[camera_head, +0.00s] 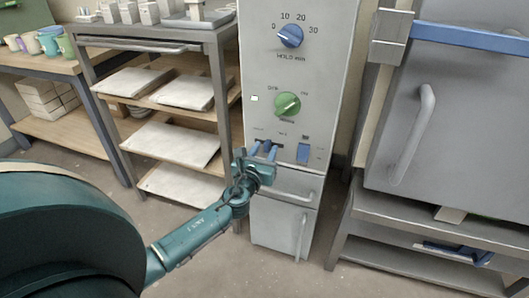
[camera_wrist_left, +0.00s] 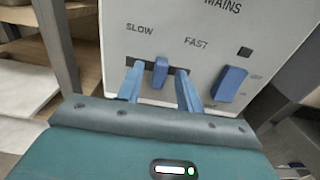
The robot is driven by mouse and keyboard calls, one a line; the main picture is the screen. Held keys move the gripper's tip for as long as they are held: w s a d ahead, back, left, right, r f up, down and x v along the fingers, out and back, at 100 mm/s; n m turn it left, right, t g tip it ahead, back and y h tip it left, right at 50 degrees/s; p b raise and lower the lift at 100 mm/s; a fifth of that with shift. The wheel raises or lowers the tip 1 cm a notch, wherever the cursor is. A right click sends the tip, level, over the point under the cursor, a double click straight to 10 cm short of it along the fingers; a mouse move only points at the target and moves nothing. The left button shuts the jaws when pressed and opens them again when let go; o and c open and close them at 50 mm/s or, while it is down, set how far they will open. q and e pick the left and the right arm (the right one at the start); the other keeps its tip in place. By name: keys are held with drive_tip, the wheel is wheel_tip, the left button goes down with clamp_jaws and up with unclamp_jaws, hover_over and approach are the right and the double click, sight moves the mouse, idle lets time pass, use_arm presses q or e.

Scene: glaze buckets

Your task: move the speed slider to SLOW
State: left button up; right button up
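The speed slider is a small blue knob (camera_wrist_left: 160,72) in a dark slot on the grey control panel, in the left wrist view. It sits between the SLOW label (camera_wrist_left: 140,29) on the left and the FAST label (camera_wrist_left: 195,43) on the right, near the middle of the visible slot. My left gripper (camera_wrist_left: 161,83) is open, with one blue finger on each side of the knob and a small gap on both sides. In the head view my left gripper (camera_head: 262,150) is at the panel's lower part and largely hides the slider. My right gripper is not in view.
A blue rocker switch (camera_wrist_left: 229,84) sits right of the slider, also in the head view (camera_head: 303,153). Above are a green dial (camera_head: 287,104) and a blue dial (camera_head: 290,36). A shelf rack (camera_head: 222,85) stands left, a grey door with a handle (camera_head: 413,135) right.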

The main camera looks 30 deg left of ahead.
use_arm(q)
drive_tip(key=shift+w, duration=0.1)
drive_tip(key=shift+c, duration=0.3)
clamp_jaws()
drive_tip(key=shift+a, duration=0.1)
